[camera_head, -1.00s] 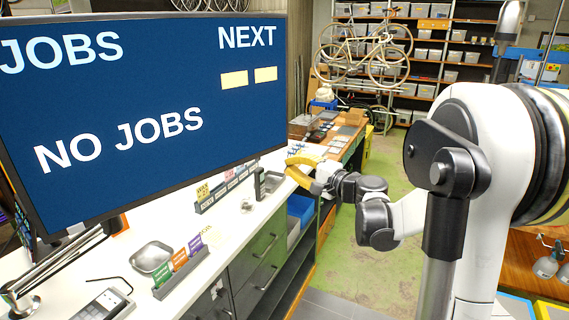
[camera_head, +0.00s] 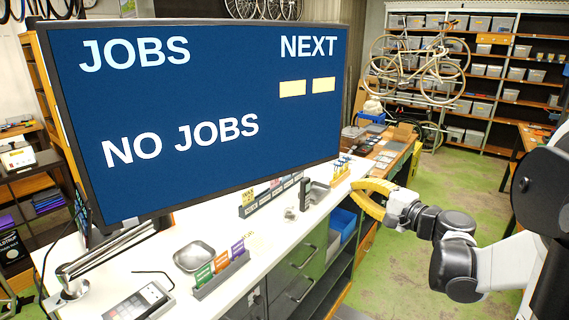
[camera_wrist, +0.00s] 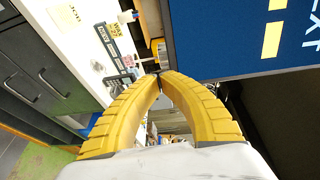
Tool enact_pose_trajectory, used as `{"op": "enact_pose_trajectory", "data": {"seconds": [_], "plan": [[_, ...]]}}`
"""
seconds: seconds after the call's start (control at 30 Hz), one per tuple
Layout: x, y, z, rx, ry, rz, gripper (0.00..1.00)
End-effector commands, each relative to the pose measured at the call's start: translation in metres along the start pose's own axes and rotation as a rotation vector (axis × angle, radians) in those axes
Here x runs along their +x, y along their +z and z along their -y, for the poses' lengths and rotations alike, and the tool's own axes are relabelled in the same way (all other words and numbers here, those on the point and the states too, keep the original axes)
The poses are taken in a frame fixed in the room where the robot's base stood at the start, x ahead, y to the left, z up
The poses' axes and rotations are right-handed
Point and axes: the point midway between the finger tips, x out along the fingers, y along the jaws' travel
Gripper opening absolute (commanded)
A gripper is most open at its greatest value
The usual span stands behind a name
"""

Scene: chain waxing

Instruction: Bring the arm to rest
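My gripper (camera_head: 356,186) has two curved yellow ribbed fingers. In the head view it is at the right edge of the white counter (camera_head: 262,238), on the end of my arm, which reaches in from the right. In the wrist view the tips of my gripper (camera_wrist: 160,76) meet at the middle. The gap between the fingers holds nothing, so it is shut and empty. Whether it touches the counter cannot be told.
A large screen (camera_head: 205,165) reading "NO JOBS" stands over the counter, close to my gripper in the wrist view. The counter holds a metal tray (camera_head: 194,256), a card rack (camera_head: 222,272) and a keypad device (camera_head: 140,302). Green floor (camera_head: 455,185) is open to the right.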

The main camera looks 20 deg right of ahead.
Motion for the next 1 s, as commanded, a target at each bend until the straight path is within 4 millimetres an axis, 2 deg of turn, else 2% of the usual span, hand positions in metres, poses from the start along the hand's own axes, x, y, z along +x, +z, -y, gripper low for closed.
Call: {"op": "enact_pose_trajectory", "data": {"seconds": [0.07, 0.13, 0.17, 0.23, 0.37, 0.4, 0.5, 0.6, 0.7, 0.8, 0.9, 1.0], "plan": [[0.001, 0.003, -0.002, -0.004, 0.006, 0.003, 0.0], [0.004, 0.015, -0.01, -0.024, 0.033, 0.019, 0.0], [0.006, 0.024, -0.017, -0.04, 0.054, 0.03, 0.0], [0.011, 0.054, -0.039, -0.1, 0.129, 0.068, 0.0], [0.006, 0.132, -0.103, -0.294, 0.329, 0.175, 0.0], [-0.001, 0.156, -0.125, -0.369, 0.394, 0.21, 0.0], [-0.027, 0.203, -0.178, -0.569, 0.542, 0.291, 0.0], [-0.061, 0.234, -0.228, -0.781, 0.667, 0.359, 0.0], [-0.092, 0.25, -0.267, -0.979, 0.761, 0.409, 0.0], [-0.116, 0.255, -0.293, -1.138, 0.823, 0.438, 0.0], [-0.131, 0.254, -0.306, -1.242, 0.859, 0.45, 0.0], [-0.137, 0.253, -0.31, -1.291, 0.875, 0.454, 0.0]]}}
